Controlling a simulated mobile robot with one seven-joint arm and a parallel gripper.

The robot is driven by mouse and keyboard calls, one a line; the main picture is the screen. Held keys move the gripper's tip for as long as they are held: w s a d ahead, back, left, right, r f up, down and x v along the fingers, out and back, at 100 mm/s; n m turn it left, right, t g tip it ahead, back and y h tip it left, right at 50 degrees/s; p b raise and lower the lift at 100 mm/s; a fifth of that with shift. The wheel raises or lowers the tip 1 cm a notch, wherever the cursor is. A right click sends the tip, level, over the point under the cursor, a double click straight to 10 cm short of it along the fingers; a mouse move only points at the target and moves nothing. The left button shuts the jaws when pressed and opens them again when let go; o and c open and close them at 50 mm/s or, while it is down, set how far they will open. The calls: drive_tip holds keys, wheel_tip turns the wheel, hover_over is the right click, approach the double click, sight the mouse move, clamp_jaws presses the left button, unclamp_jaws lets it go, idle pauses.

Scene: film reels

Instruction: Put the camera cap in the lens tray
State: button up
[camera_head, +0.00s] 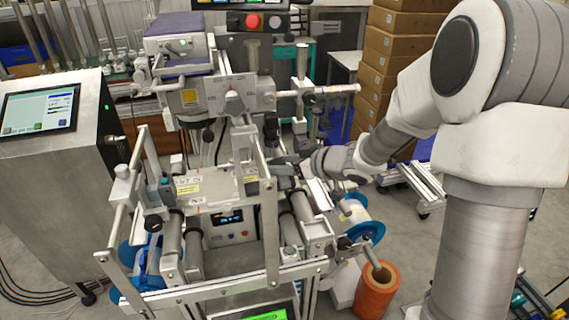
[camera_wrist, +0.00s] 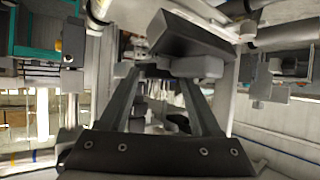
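My gripper (camera_head: 286,168) reaches in from the right over the middle of the film-reel machine (camera_head: 215,188). In the wrist view, its two long dark fingers (camera_wrist: 160,76) stand apart with a gap between them, and I see nothing clearly held. A dark block with a grey underside (camera_wrist: 187,38) is just beyond the fingertips; I cannot tell what it is or whether they touch it. I cannot make out the camera cap or the lens tray in either view.
Machine rollers, rods and upright posts crowd my gripper. Blue-flanged reels (camera_head: 362,218) sit at the machine's lower sides. An orange roll (camera_head: 377,292) stands at the lower right. A steel cabinet with a screen (camera_head: 40,110) is at left, and stacked cartons (camera_head: 395,50) are behind.

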drive_tip(key=shift+o, duration=0.6)
